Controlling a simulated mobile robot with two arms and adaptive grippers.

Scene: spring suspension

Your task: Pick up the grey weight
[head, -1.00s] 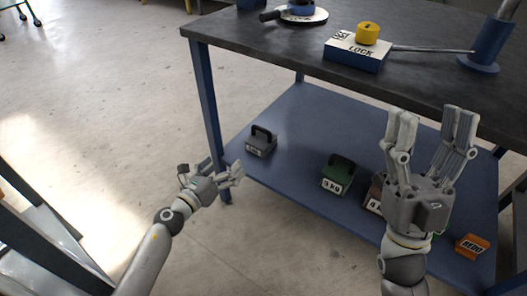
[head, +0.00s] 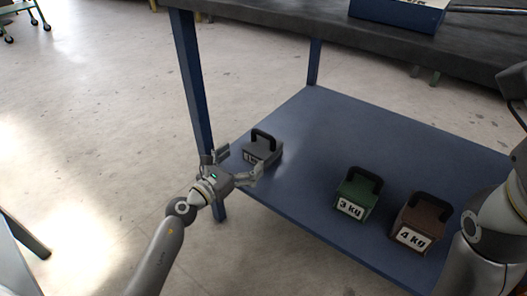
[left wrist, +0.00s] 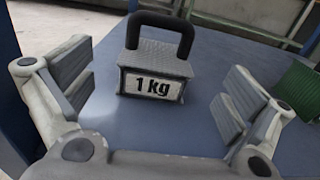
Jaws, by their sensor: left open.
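The grey weight (head: 262,148) with a black handle stands upright on the blue lower shelf, near its left end. In the left wrist view the grey weight (left wrist: 155,72) shows its "1 kg" label, facing me. My left gripper (head: 240,165) is open at the shelf's left edge, just in front of the weight. In the left wrist view its two fingers (left wrist: 158,100) stand apart to either side, with the weight beyond and between them, not touched. My right arm shows at the right edge of the head view; its gripper is not clearly seen.
A green 3 kg weight (head: 357,193) and a brown 4 kg weight (head: 421,222) stand farther right on the blue shelf (head: 330,130). A blue table leg (head: 193,90) rises close to my left gripper. The dark tabletop (head: 290,22) overhangs the shelf.

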